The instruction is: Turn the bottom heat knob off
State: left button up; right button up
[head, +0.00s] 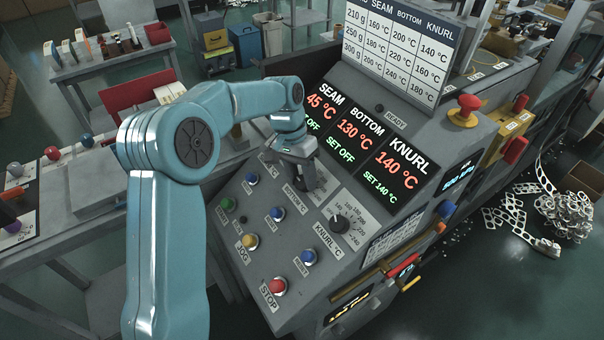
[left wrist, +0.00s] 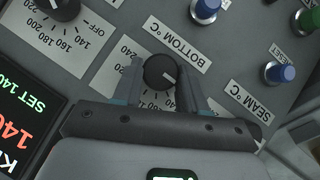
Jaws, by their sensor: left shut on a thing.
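The bottom heat knob (left wrist: 160,72) is a round black dial with a white pointer mark, beside the "BOTTOM °C" label (left wrist: 178,44). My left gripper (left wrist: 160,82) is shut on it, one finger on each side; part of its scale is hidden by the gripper. In the head view my left gripper (head: 308,180) reaches down onto the panel and mostly hides this knob. The bottom display (head: 357,133) reads 130 °C and "SET OFF". My right gripper is not in view.
The knurl knob (head: 341,222) sits just below, with its display (head: 398,172) reading 140 °C, set 140. Blue buttons (head: 277,213), a red stop button (head: 277,286) and a red mushroom button (head: 467,106) stand out from the panel. The seam display (head: 322,107) shows 45 °C, OFF.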

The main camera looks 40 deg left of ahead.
pick_arm(q)
jog(key=shift+r, duration=0.1)
jog(key=o, duration=1.1)
jog(key=shift+c, duration=0.2)
jog(key=shift+a+r, duration=0.15)
jog(key=shift+r, duration=0.1)
jog(key=p+v, duration=0.1)
jog(key=v, duration=1.4)
jog(key=shift+r+p, duration=0.35)
jog(key=shift+r, duration=0.05)
